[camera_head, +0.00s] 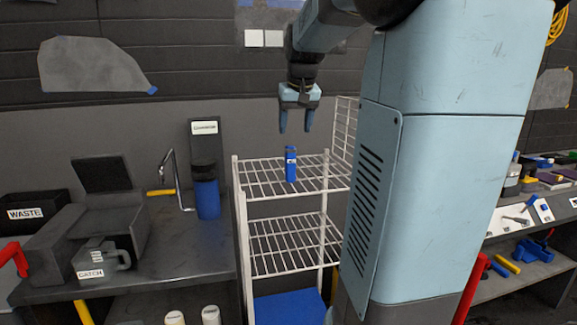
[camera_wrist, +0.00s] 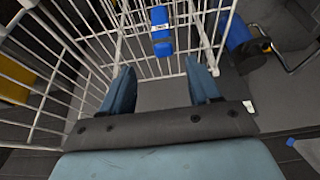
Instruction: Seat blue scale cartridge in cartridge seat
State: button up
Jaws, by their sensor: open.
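The blue scale cartridge (camera_head: 291,164) stands upright on the top shelf of a white wire rack (camera_head: 262,187). It also shows in the wrist view (camera_wrist: 161,30), ahead of the fingers. My gripper (camera_head: 296,122) is open and empty, pointing down above the cartridge and apart from it. Its two blue fingers show in the wrist view (camera_wrist: 163,88) with a clear gap between them. A dark stand with a white label (camera_head: 205,128) and a blue cylinder (camera_head: 207,198) are on the bench left of the rack. I cannot tell whether this is the cartridge seat.
A metal bench (camera_head: 185,245) at left holds a WASTE bin (camera_head: 30,212), a CATCH container (camera_head: 98,262) and a tap (camera_head: 172,172). The rack has a wire side panel (camera_head: 345,135) at its right. A cluttered tool bench is at far right.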

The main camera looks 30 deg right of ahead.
aim_at(290, 146)
jog(key=x, duration=1)
jog(key=shift+w+a+f, duration=0.1)
jog(key=shift+w+f, duration=0.15)
grip_shut()
dwell(0.4)
jog(key=shift+r, duration=0.15)
jog(key=shift+r, duration=0.35)
notch_tip(290, 146, up, 3)
jog(key=shift+f, duration=0.2)
jog(key=s+a+r, duration=0.3)
jog(key=s+r, duration=0.6)
jog(key=s, duration=0.4)
jog(key=shift+s+a+r, duration=0.2)
jog(key=shift+s+r, duration=0.05)
jog(key=shift+s, duration=0.1)
